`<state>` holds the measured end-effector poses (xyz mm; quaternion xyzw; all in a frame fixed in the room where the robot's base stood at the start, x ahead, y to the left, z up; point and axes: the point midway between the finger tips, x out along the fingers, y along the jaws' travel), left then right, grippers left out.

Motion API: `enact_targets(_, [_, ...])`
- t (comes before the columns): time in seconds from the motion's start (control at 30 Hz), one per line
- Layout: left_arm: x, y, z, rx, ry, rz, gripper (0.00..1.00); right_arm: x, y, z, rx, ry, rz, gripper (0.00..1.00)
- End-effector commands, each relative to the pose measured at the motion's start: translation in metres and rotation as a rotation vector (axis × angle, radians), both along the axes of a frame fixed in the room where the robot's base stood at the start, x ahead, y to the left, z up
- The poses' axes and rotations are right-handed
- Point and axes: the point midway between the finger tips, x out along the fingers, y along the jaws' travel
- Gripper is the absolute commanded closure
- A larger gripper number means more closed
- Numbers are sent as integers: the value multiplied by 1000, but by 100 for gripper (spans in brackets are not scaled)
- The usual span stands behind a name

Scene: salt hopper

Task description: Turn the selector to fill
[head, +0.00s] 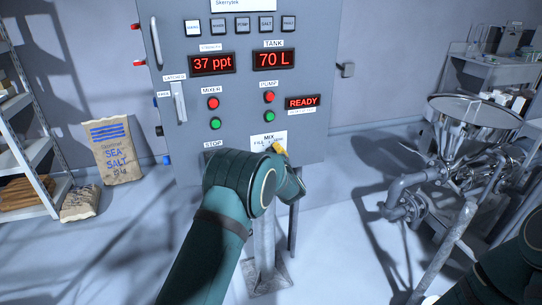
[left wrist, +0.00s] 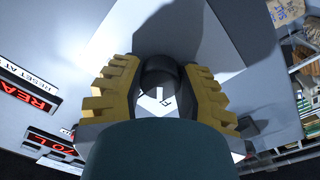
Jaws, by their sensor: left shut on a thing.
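The selector is a dark round knob (left wrist: 158,68) low on the grey control panel (head: 180,60). My left gripper (left wrist: 160,88) has its yellow fingers on both sides of the knob and is shut on it. In the head view my left wrist covers the knob, and only a bit of yellow finger (head: 280,149) shows beside it. The white selector label (head: 268,137) reads MIX at the top, with smaller words below partly covered. My right gripper is out of view; only part of my right arm shows at lower right.
The panel displays (head: 212,64) read 37 ppt, 70 L and READY. Red and green mixer and pump buttons (head: 270,97) sit above the selector, and a STOP label is at left. A salt sack (head: 118,150) leans at left. A steel hopper (head: 470,120) with pipes stands at right.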

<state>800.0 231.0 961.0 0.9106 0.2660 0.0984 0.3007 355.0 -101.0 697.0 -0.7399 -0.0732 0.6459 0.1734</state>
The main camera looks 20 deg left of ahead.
Motion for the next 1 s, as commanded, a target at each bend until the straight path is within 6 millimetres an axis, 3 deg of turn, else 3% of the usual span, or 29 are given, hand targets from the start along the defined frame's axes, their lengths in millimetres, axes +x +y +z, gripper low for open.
enact_targets(0.23, [0,1,2,1,-4,3,100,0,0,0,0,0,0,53])
enact_targets(0.27, [0,2,2,2,-4,2,61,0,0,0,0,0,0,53])
enact_targets(0.33, [0,1,2,1,-4,3,37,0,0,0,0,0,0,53])
enact_targets(0.37, [0,1,2,1,-3,2,33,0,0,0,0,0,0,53])
enact_targets(0.77, [-4,-3,1,0,-1,1,33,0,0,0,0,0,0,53])
enact_targets(1.0, [-35,-24,0,-1,1,-2,33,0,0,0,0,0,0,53])
